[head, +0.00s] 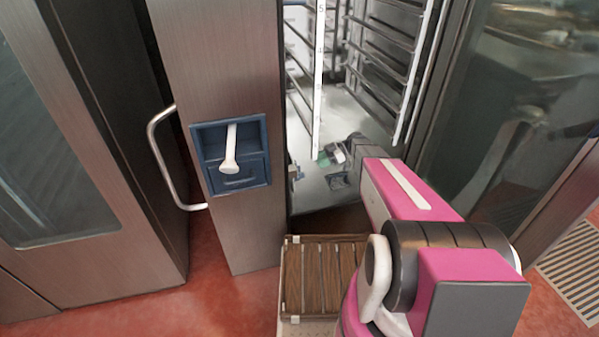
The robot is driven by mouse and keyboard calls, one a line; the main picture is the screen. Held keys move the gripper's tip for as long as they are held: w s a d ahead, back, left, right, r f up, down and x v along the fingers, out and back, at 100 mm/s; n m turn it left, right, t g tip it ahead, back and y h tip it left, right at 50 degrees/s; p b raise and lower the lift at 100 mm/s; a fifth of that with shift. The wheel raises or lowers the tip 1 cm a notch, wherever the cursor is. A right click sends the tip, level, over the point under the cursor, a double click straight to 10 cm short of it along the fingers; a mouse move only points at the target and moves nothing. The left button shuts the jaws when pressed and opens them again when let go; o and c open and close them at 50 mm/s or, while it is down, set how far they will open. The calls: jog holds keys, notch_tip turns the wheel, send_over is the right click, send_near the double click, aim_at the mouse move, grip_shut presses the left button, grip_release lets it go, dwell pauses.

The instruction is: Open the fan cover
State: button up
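I cannot clearly make out a fan cover; it may be hidden behind the racks or out of view. The open oven-like cabinet (352,112) shows a pale metal floor and walls. My pink and black arm reaches from the lower right into its opening. My gripper (334,156) is small and dark at the arm's far end, low inside the cabinet. The fingers are too small and partly covered to tell whether they are open or shut. A small green and white patch shows beside them, and I cannot tell what it is.
Metal rack rails (385,45) line the cabinet above my arm. A glass door (515,90) stands at the right. A steel post with a blue recessed panel and white handle (230,150) stands left of the opening. Another glass door (50,170) with a curved handle is further left. A floor grate (575,268) lies at right.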

jog(key=shift+n, duration=0.3)
jog(key=x, duration=1)
jog(key=shift+w+a, duration=0.15)
jog(key=shift+a, duration=0.3)
grip_shut()
